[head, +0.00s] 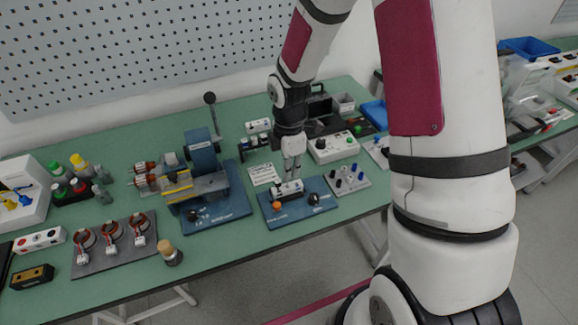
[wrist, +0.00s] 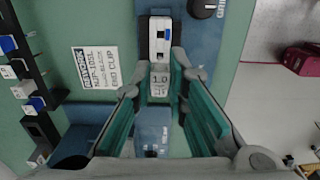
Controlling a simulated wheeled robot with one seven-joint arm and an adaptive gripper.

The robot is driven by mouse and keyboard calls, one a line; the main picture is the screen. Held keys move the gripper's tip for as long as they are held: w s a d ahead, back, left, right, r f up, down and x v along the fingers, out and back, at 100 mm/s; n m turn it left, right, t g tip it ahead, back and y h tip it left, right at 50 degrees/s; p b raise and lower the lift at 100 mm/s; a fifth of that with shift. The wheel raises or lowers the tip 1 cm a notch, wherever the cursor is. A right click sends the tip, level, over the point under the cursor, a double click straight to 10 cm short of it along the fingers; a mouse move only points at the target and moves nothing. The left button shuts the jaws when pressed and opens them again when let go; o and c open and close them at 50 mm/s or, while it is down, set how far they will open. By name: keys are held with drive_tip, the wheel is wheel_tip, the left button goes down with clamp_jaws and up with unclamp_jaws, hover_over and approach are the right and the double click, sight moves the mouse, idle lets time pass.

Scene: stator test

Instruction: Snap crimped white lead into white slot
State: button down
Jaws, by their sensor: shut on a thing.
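A white housing with dark openings (wrist: 160,32) sits on a blue board; in the head view the white-and-dark housing (head: 290,188) is below my gripper. My gripper (head: 293,165) points down over this board, and its fingertips (wrist: 160,80) are close to the near end of the housing. It is shut on a small pale grey piece (wrist: 160,76) with dark marks like "1.0". I cannot tell whether this piece is the white lead or touches the housing. The lead's wire and crimp are not distinguishable, and the white slot cannot be singled out.
The blue board (head: 320,213) carries an orange knob (head: 277,206) and a black knob (head: 313,199). A blue press (head: 203,152) stands at left. Several stators (head: 112,232) lie on a grey mat. A pegged plate (head: 347,180) is at right. A printed card (wrist: 96,68) lies nearby.

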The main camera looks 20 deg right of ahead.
drive_tip(key=shift+f, duration=0.1)
drive_tip(key=shift+f, duration=0.5)
drive_tip(key=shift+f, duration=0.15)
idle(0.3)
drive_tip(key=shift+f+b, duration=0.4)
drive_tip(key=shift+f, duration=0.05)
idle(0.5)
drive_tip(key=c, duration=1.5)
unclamp_jaws()
